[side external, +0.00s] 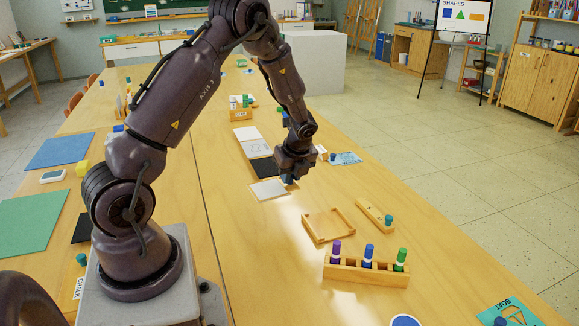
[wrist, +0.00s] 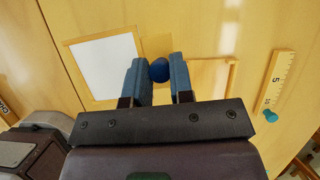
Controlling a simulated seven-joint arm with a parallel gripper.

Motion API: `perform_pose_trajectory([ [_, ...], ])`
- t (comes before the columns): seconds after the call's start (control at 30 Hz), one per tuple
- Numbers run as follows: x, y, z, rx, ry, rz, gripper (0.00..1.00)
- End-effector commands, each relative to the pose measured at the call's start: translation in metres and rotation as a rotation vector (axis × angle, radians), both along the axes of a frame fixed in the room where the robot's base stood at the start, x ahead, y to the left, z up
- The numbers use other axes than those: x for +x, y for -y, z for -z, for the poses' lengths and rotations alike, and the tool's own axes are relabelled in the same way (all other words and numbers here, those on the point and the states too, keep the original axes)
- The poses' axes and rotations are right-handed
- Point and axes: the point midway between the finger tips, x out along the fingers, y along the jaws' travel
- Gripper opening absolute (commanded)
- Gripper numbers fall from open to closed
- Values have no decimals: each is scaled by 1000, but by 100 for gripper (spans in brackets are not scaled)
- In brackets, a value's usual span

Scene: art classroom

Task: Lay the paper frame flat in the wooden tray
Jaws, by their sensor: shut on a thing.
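The paper frame (wrist: 105,62), a white sheet with a thin wooden border, lies flat at or just above the table. It also shows in the side view (side external: 268,189), left of my gripper (side external: 288,179). My gripper is shut on a blue knob (wrist: 159,71) at the frame's right edge; a finger hides where they join. The wooden tray (wrist: 232,82), a shallow rectangle with a low rim, is empty, to the right in the wrist view. In the side view the tray (side external: 308,229) is nearer the camera, apart from the frame.
A ruler piece with a teal knob (side external: 374,215) lies right of the tray. A wooden marker rack (side external: 378,274) with purple, blue and green markers stands in front of it. Dark and white sheets (side external: 247,133) lie behind the frame. The table between frame and tray is clear.

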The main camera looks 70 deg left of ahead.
Motion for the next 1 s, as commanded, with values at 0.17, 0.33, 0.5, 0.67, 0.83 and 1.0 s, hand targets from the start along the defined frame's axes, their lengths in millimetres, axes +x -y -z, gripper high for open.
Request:
perform_pose_trajectory([
  [0.17,32,-13,27,2,-2,-344,0],
  [0.33,55,-10,41,-1,-2,-745,0],
  [0.5,75,3,39,-4,-1,-1137,0],
  [0.67,83,15,22,-3,-2,-1381,0],
  [0.83,78,19,21,-1,-4,-1480,0],
  [1.0,78,19,30,-1,-3,-1489,0],
])
